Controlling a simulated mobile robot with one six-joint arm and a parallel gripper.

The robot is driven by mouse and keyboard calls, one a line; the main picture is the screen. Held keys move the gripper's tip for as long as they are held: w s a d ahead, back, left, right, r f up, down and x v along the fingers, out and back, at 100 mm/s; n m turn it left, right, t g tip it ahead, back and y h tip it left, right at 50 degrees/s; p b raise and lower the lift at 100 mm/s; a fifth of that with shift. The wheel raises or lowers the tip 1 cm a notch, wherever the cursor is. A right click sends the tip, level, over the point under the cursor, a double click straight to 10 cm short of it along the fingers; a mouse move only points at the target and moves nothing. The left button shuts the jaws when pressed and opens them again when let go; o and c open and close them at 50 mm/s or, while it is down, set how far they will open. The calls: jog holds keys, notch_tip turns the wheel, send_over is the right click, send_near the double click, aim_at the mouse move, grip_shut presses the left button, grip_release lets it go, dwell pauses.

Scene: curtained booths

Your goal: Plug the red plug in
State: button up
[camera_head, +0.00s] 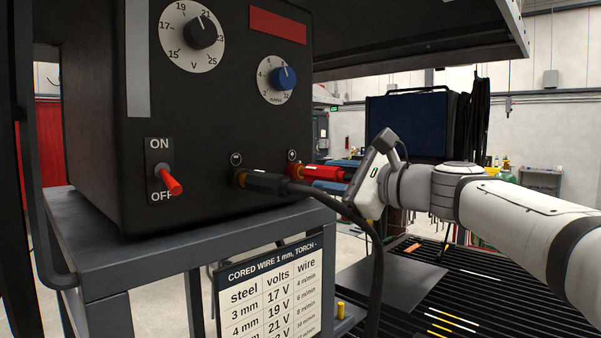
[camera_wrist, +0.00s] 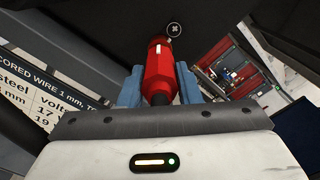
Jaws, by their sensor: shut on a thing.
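The red plug (camera_head: 322,173) lies level at the lower right of the black machine's front panel, its nose at the red socket (camera_head: 294,171). I cannot tell how deep the nose sits. My gripper (camera_head: 330,174) is shut on the plug, with blue fingers on both sides of it. In the wrist view the red plug (camera_wrist: 158,75) stands between the blue fingers (camera_wrist: 158,85) and points to the dark panel, just left of a round marked label (camera_wrist: 174,30). The socket opening is hidden there.
A black plug with a thick cable (camera_head: 265,182) sits in the panel left of the red one; its cable hangs down in front. A red switch (camera_head: 170,180) points to OFF. A voltage dial (camera_head: 202,33) and a blue knob (camera_head: 283,78) sit above. A settings chart (camera_head: 270,290) hangs below.

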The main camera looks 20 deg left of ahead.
jog(key=shift+r, duration=0.25)
grip_shut()
jog(key=shift+r+m+p, duration=0.1)
jog(key=shift+m+p, duration=0.2)
jog(key=shift+p, duration=0.05)
jog(key=m+p, duration=0.2)
jog(key=m, duration=0.1)
jog(key=shift+s+r+p, duration=0.1)
jog(key=shift+p, duration=0.2)
jog(key=m+p, duration=0.3)
jog(key=shift+m, duration=0.4)
jog(key=m+p, duration=0.4)
jog(key=o, duration=1)
grip_release()
jog(key=shift+s+a+f, duration=0.15)
jog(key=shift+f, duration=0.1)
jog(key=shift+o, duration=0.8)
jog(key=shift+f, duration=0.15)
